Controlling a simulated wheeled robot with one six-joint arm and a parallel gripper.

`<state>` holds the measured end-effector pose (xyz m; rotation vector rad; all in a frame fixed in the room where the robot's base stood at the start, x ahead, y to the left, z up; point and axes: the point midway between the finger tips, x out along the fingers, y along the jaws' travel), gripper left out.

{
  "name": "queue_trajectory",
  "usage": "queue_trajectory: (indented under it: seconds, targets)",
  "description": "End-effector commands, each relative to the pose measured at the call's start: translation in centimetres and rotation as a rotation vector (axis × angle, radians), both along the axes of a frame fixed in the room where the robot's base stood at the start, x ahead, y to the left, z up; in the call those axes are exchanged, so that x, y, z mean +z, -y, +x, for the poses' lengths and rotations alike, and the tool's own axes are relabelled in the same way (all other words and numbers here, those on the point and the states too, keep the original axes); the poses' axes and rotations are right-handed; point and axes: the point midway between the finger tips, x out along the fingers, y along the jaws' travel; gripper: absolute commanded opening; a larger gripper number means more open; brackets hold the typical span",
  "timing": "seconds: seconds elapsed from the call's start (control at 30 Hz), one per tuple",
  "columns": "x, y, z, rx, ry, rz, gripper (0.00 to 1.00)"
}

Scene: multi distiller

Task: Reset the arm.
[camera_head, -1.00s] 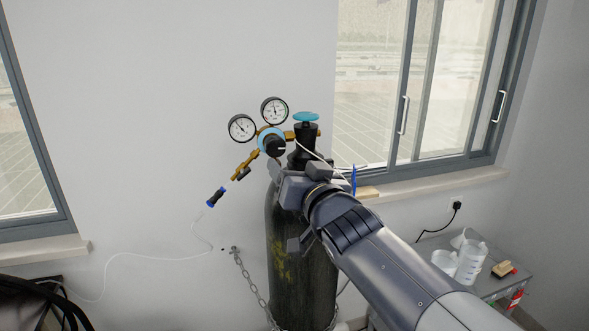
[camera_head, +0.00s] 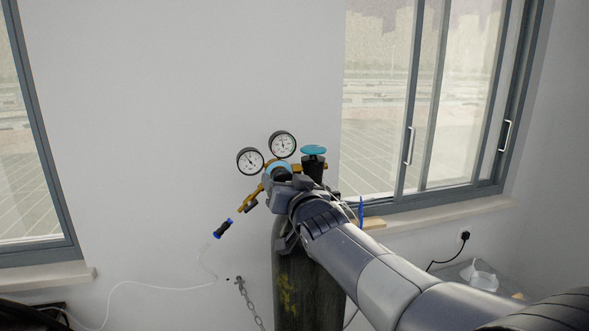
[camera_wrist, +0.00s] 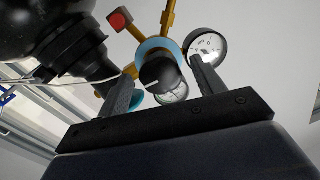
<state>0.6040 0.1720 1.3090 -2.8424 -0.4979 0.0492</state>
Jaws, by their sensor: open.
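My arm reaches from the lower right to the gas cylinder (camera_head: 297,295) in the head view. My gripper (camera_wrist: 163,85) is open and empty, with its two fingers apart in the wrist view. The regulator's black knob (camera_wrist: 158,73), with a blue ring, shows between and beyond the fingers; I cannot tell whether they touch it. In the head view the gripper covers much of the brass regulator (camera_head: 252,200) and the knob. Two round gauges (camera_head: 250,160) and the turquoise valve handwheel (camera_head: 314,150) stay visible above it.
A blue-and-black hose connector (camera_head: 223,229) hangs left of the cylinder on a thin white hose. A chain (camera_head: 248,300) hangs from the wall. Windows (camera_head: 380,110) are at both sides. A grey cart with a white container (camera_head: 483,275) stands at the lower right. The wall above the gauges is clear.

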Motion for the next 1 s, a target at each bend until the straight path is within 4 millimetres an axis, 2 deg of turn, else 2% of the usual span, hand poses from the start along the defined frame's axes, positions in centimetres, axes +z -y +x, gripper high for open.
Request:
queue_trajectory:
  seconds: [0.17,0.57,0.77,1.0]
  targets:
    - [0.0,-0.3,0.7,0.001,0.001,-0.001,0.65]
    - [0.0,-0.2,0.4,0.0,0.003,-0.005,0.65]
    - [0.0,0.4,-1.2,0.0,0.003,0.0,0.65]
    - [0.0,1.6,-4.5,0.0,0.005,0.0,0.65]
